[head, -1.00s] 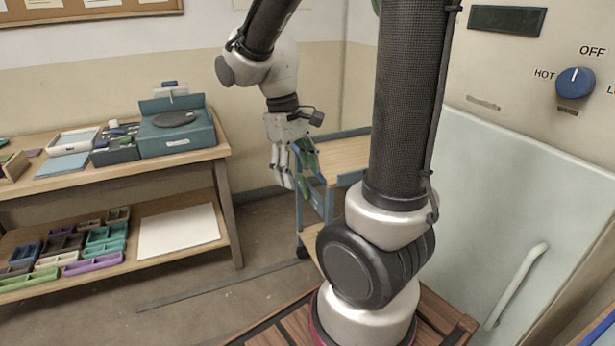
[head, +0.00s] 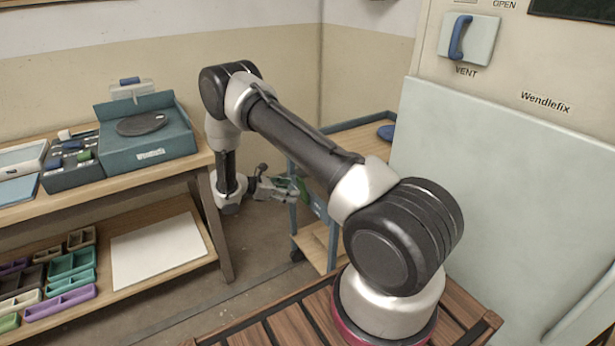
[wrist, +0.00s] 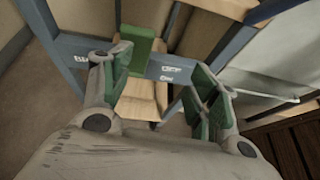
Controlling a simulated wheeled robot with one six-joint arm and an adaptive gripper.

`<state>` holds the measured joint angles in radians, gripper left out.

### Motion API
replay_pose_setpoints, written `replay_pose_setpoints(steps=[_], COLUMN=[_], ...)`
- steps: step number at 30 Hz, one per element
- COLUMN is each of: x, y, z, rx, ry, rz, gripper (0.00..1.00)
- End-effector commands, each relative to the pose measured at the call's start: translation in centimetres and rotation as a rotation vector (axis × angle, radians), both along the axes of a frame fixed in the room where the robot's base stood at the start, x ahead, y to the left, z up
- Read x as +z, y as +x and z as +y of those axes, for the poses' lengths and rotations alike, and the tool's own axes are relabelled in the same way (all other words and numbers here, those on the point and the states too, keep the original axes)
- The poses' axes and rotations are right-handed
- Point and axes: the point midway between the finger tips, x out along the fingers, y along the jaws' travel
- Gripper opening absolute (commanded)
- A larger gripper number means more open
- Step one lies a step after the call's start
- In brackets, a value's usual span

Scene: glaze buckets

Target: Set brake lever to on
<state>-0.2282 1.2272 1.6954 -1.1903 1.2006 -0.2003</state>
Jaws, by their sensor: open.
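The brake lever appears in the wrist view as a green block-like handle (wrist: 142,50) on the blue crossbar (wrist: 200,74) of a cart. Small white labels are on the bar to its right; they seem to read OFF and ON. Another label at the left is partly hidden by a finger. My gripper (wrist: 166,70) is open, its green-padded fingers spread, with the lever between them in the picture and closer to the left finger. I cannot tell whether they touch. In the head view my gripper (head: 275,188) is low at the near end of the cart (head: 352,143), by a green patch.
A wooden bench (head: 110,182) with a blue-green device (head: 146,135) and trays stands at left, close to my arm. A large pale cabinet (head: 490,190) with a blue vent handle (head: 457,38) stands at right. Bare floor lies between bench and cart.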

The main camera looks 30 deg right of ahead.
Motion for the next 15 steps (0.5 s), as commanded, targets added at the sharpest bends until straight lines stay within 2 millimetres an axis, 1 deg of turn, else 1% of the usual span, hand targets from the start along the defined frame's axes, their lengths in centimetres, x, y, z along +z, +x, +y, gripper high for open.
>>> replay_pose_setpoints(steps=[1, 3, 5, 8, 15], x=[0.8, 1.4, 1.7, 1.5, -0.1], y=[1.4, 2.8, 3.2, 3.0, 3.1], z=[0.3, 0.4, 0.2, -0.8, -4.5], rx=[0.036, 0.083, 0.107, 0.108, 0.106], ry=[-0.012, -0.032, -0.049, -0.052, -0.050], rz=[-0.009, -0.005, 0.010, 0.025, 0.026], gripper=[0.61, 0.61, 0.61, 0.61, 0.61])
